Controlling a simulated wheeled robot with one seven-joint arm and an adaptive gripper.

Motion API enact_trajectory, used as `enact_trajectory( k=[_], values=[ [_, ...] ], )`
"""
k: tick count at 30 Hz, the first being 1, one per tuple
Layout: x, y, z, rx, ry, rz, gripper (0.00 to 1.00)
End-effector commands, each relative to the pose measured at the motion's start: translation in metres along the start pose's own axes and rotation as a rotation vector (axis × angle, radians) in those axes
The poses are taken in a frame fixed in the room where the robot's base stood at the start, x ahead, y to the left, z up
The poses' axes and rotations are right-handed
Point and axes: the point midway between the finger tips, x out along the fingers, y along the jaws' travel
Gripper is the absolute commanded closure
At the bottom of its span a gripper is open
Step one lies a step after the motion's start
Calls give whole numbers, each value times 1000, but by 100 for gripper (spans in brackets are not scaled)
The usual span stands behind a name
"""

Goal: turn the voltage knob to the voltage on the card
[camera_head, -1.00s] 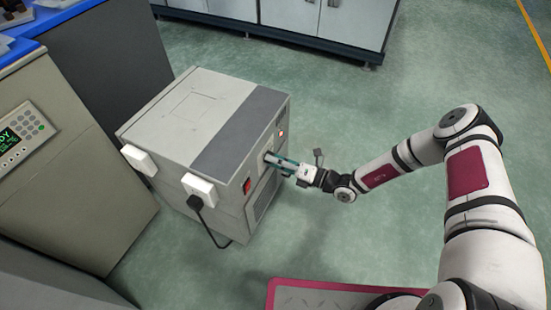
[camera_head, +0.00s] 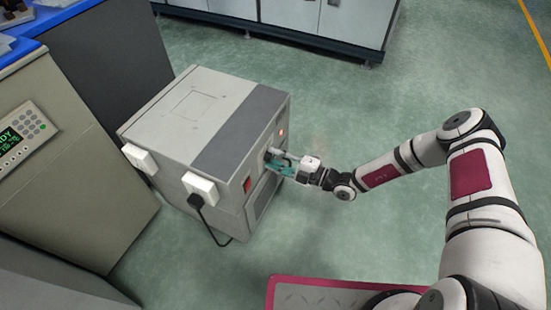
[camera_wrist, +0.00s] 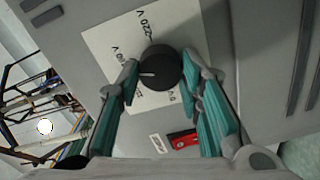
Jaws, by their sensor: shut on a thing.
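The black round voltage knob (camera_wrist: 163,66) sits on a pale label plate (camera_wrist: 105,45) on the front of a grey cabinet (camera_head: 205,110). Its white pointer line points to the left in the wrist view. Voltage marks are printed around it; one at the top reads 220 V, and the others are partly covered or hard to read. My gripper (camera_wrist: 160,76) has its teal fingers on both sides of the knob and is shut on it. In the head view my gripper (camera_head: 277,163) reaches the cabinet front and hides the knob. I cannot make out a card with a voltage.
A red switch (camera_wrist: 183,139) is below the knob in the wrist view. A small red light (camera_head: 282,132) shows on the cabinet front. A plug with a black cable (camera_head: 210,222) is on the cabinet's side. A control unit with a green display (camera_head: 18,140) stands left. Open floor lies right.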

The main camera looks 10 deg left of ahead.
Motion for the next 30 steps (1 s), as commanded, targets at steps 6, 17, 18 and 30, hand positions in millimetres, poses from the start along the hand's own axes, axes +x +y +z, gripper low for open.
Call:
enact_trajectory(
  k=[6, 17, 18, 30],
  values=[
    [-1, -1, 1, 114, -3, -3, 95],
    [-1, -1, 1, 187, -3, -3, 95],
    [-1, -1, 1, 188, -3, -4, 95],
    [-1, -1, 1, 188, -3, -4, 49]
  ],
)
